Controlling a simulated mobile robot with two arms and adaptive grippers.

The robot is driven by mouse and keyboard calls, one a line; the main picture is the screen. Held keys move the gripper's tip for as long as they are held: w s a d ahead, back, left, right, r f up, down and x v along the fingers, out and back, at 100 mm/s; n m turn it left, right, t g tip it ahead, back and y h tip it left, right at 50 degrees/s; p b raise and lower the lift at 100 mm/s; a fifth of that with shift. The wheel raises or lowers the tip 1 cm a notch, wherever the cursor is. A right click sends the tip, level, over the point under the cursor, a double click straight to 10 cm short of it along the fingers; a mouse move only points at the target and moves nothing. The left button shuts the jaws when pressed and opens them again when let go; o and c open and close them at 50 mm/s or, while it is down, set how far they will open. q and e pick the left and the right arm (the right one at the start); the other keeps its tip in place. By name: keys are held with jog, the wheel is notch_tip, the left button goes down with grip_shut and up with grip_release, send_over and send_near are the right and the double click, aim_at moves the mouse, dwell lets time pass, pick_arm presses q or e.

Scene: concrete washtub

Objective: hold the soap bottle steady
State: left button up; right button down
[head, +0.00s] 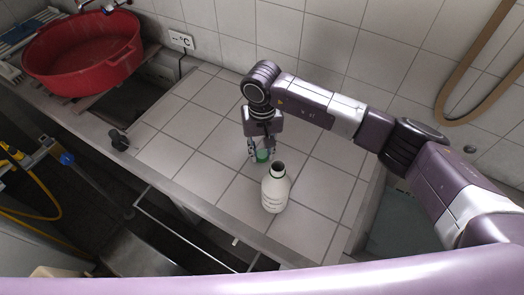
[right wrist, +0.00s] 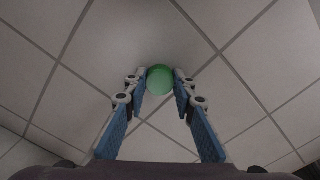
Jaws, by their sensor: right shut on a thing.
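The soap bottle (head: 275,190) is white with an open dark mouth. It stands upright on the tiled counter, near its front edge. My right gripper (head: 262,154) is just behind and left of the bottle, pointing down, and does not hold it. Its fingers are shut on a small green round thing (head: 262,156), perhaps a cap. In the right wrist view the green thing (right wrist: 160,80) sits between the two fingertips, over pale tiles. The bottle does not show in that view. My left gripper is not in view.
The tiled counter (head: 190,125) is mostly clear around the bottle. A red basin (head: 85,60) stands at the back left. A small black fitting (head: 119,140) is at the counter's left front edge. A brown hose (head: 447,95) hangs on the wall at right.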

aim_at(262, 154)
jog(key=c, duration=1.6)
grip_release()
jog(key=shift+r+p, duration=0.15)
jog(key=shift+p, duration=0.15)
notch_tip(262, 154, up, 12)
jog(key=b, duration=0.3)
